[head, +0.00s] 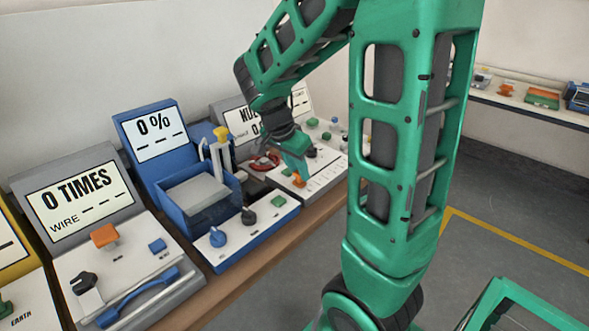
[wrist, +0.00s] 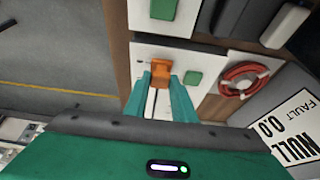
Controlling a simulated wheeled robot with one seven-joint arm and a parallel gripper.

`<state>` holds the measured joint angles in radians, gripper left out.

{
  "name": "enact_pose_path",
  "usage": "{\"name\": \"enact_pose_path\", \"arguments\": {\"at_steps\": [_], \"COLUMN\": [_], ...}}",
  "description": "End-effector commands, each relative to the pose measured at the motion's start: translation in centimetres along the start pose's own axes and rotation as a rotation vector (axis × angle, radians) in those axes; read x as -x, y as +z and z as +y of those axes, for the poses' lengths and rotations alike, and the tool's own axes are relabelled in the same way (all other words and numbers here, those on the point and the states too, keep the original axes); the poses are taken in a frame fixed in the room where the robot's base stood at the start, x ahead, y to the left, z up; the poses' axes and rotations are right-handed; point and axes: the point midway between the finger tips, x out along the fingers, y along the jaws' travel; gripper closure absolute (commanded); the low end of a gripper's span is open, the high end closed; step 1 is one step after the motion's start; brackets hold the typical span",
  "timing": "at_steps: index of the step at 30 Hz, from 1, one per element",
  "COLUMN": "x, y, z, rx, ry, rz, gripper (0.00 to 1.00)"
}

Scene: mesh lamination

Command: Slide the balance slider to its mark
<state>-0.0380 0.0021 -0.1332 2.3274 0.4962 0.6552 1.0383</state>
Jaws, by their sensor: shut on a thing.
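The orange balance slider knob (head: 299,182) sits at the near-left part of a white panel (head: 322,182) marked with fine scale lines. In the wrist view the orange knob (wrist: 161,74) lies between my green fingertips. My gripper (head: 297,172) points down over the panel and is shut on the knob; its fingers also show in the wrist view (wrist: 160,86). A slot runs from the knob toward my palm in the wrist view. I cannot pick out the target mark. The NULL screen (wrist: 288,125) reads 0.0 with FAULT; my arm partly hides it in the head view.
A red ring-shaped part (wrist: 243,79) and a green block (wrist: 193,78) are close to my fingers. The bench's front edge (head: 262,255) is near the panel.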

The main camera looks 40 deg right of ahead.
Motion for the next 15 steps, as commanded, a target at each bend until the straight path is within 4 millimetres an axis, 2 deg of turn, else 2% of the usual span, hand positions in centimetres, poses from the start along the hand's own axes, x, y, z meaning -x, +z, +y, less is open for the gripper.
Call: {"name": "enact_pose_path", "arguments": {"at_steps": [2,3,5,15], "x": [0.44,0.44,0.4,0.38], "y": [0.52,0.53,0.5,0.2], "z": [-0.78,-0.78,-0.7,-0.28], "rx": [0.014,0.014,0.014,0.007], "ry": [-0.019,-0.019,-0.017,-0.007], "rz": [-0.005,-0.005,-0.005,-0.004], "gripper": [1.0,0.7,0.58,0.58]}}
